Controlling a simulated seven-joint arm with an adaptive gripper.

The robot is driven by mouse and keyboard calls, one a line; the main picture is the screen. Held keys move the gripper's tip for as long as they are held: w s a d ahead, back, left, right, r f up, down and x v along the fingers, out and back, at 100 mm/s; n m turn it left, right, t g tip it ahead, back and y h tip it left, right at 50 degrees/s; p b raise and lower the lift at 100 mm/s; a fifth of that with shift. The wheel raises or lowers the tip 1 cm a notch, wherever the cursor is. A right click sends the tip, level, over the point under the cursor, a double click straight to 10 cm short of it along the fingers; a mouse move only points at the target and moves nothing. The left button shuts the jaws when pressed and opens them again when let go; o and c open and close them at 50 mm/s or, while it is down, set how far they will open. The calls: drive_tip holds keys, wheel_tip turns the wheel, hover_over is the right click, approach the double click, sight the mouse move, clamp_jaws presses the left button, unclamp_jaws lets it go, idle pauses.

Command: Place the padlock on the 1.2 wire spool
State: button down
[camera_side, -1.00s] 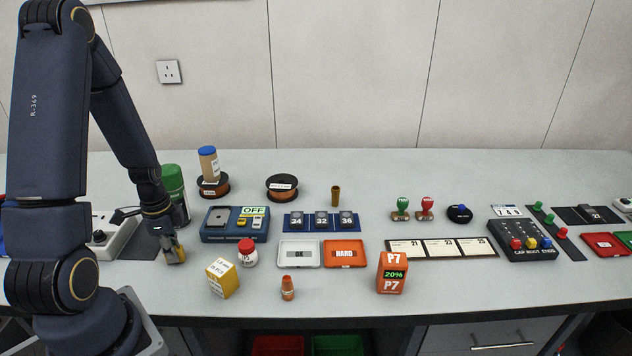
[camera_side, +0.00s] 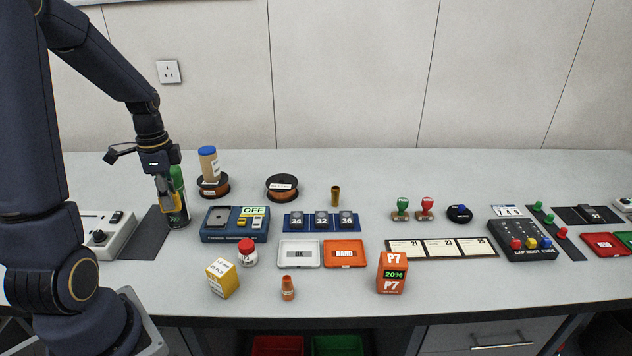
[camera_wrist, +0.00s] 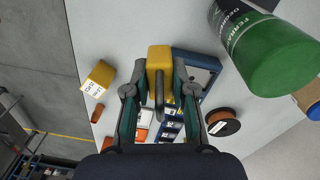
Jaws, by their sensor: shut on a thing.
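My gripper (camera_side: 167,205) is raised above the left part of the bench, in front of a green can. It is shut on a yellow padlock (camera_wrist: 159,58), whose grey shackle points back toward the palm in the wrist view (camera_wrist: 160,76). One wire spool (camera_side: 282,187) lies flat with its top free and a white label. Another spool (camera_side: 211,192) lies left of it, with a blue-capped brown tube (camera_side: 208,163) standing on it. Both labels are too small to read. One spool also shows right of my fingers in the wrist view (camera_wrist: 222,123).
The green can (camera_side: 178,200) stands close to my gripper. A blue lockout panel marked OFF (camera_side: 234,235) lies in front of the spools. A yellow box (camera_side: 222,278) and a small red-capped jar (camera_side: 247,252) stand nearer the front. Bench behind the spools is clear.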

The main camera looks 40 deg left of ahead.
drive_tip(key=w+r+m, duration=0.1)
drive_tip(key=w+r, duration=0.4)
drive_tip(key=w, duration=0.6)
drive_tip(key=m, duration=0.2)
hover_over(270, 187)
wheel_tip(270, 187, down, 10)
drive_tip(key=shift+s+d+r, duration=0.1)
drive_tip(key=shift+d, duration=0.05)
drive_tip(key=shift+f, duration=1.75)
drive_tip(key=shift+f, duration=0.1)
drive_tip(key=c, duration=1)
unclamp_jaws()
